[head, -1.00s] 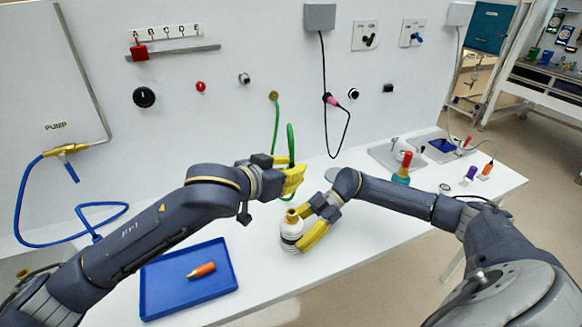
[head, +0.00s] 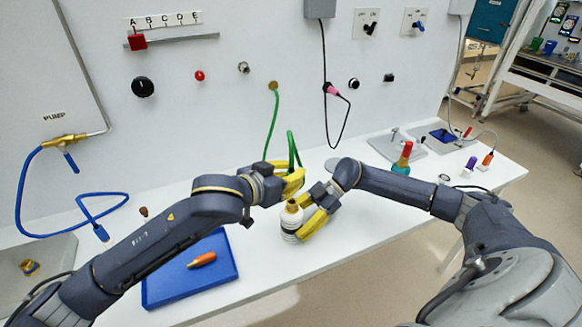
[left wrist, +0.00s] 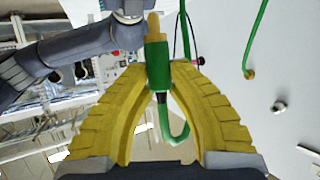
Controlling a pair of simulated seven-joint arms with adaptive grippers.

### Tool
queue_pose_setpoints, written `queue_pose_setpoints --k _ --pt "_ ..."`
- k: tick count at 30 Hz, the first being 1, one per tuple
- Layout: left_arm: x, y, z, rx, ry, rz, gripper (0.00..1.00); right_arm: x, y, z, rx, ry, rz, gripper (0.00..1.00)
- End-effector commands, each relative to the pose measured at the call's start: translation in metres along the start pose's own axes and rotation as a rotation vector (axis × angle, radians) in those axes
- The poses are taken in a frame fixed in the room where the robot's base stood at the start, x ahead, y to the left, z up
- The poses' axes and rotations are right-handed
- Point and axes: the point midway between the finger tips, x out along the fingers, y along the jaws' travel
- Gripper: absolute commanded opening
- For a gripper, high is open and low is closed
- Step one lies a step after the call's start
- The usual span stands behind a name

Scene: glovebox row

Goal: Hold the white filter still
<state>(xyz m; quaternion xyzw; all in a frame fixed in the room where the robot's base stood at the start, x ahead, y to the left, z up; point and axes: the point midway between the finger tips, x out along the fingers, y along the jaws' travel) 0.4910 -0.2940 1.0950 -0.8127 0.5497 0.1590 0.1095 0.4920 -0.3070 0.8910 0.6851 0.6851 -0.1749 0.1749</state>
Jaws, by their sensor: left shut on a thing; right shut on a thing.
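The white filter (head: 290,225) is a small upright bottle-like body with a dark band and a tan neck (head: 292,206) on the white bench. My right gripper (head: 309,222) is shut on its right side. My left gripper (head: 296,184) is above the filter, shut on the green hose end (left wrist: 157,62). In the left wrist view that green fitting sits between the yellow fingers, with a tan tip (left wrist: 153,24) beyond it. I cannot tell whether the tip touches the filter's neck.
The green hose (head: 274,122) loops from a wall port. A blue tray (head: 160,290) holding an orange-brown piece (head: 202,259) lies at the front left. A teal and red bottle (head: 403,160) stands to the right.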

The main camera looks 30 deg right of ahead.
Motion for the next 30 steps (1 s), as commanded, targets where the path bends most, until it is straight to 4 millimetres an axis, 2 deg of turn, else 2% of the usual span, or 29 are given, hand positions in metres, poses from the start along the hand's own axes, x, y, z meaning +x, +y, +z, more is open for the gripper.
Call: queue_pose_setpoints --k 9,30 --pt "0.0045 0.0002 0.0112 -0.001 0.001 0.0 0.0 0.0 0.0 0.0 0.0 0.0 0.0 0.39" --pt "0.0053 0.0008 0.0124 0.0 0.001 0.001 0.0 0.0 0.0 0.0 0.0 0.0 0.0 0.39"
